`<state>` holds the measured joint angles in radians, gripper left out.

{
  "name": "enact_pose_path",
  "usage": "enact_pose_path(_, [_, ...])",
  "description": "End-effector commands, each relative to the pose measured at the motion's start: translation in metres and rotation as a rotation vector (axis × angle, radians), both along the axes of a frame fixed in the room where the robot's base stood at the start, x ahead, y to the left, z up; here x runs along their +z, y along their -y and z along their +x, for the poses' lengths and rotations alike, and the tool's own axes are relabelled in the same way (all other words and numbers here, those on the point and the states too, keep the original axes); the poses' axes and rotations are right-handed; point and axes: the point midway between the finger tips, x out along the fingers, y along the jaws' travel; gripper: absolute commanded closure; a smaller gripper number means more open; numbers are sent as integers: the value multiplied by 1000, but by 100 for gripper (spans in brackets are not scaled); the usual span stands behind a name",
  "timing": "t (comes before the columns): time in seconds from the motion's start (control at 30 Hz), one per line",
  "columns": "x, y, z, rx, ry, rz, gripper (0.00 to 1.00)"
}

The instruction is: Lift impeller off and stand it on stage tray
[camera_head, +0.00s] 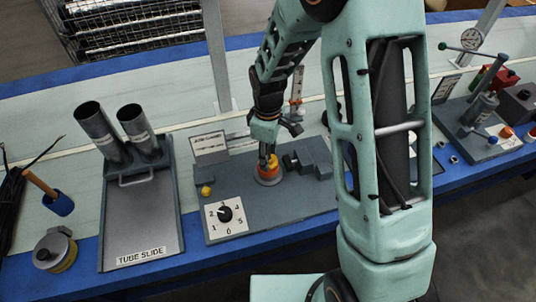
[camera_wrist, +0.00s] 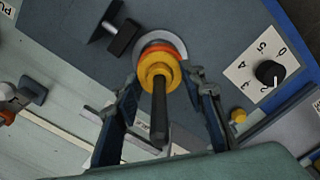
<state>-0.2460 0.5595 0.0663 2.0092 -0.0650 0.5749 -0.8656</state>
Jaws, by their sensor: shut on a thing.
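The impeller appears to be the yellow and orange round part with a black shaft, in the wrist view (camera_wrist: 160,70); it also shows in the head view (camera_head: 271,168). It is over a silver round seat (camera_wrist: 158,47) on the grey pump plate (camera_head: 230,180). I cannot tell whether it touches the seat. My gripper (camera_head: 267,157) points down over it. In the wrist view my gripper's fingers (camera_wrist: 163,77) are shut on it from both sides, and the shaft points toward the camera. I cannot make out which surface is the stage tray.
A numbered dial (camera_head: 226,215) and a yellow knob (camera_head: 206,191) are near my gripper. Dark blocks (camera_head: 308,158) are right of it. A tube slide tray (camera_head: 143,215) with two upright tubes (camera_head: 118,130) is on the left. My arm hides part of the bench.

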Motion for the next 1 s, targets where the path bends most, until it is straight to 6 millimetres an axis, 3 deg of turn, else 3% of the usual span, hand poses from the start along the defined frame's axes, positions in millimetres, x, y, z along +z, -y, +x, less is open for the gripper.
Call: enact_pose_path(1.0, [48, 0, 0, 0, 0, 0, 97])
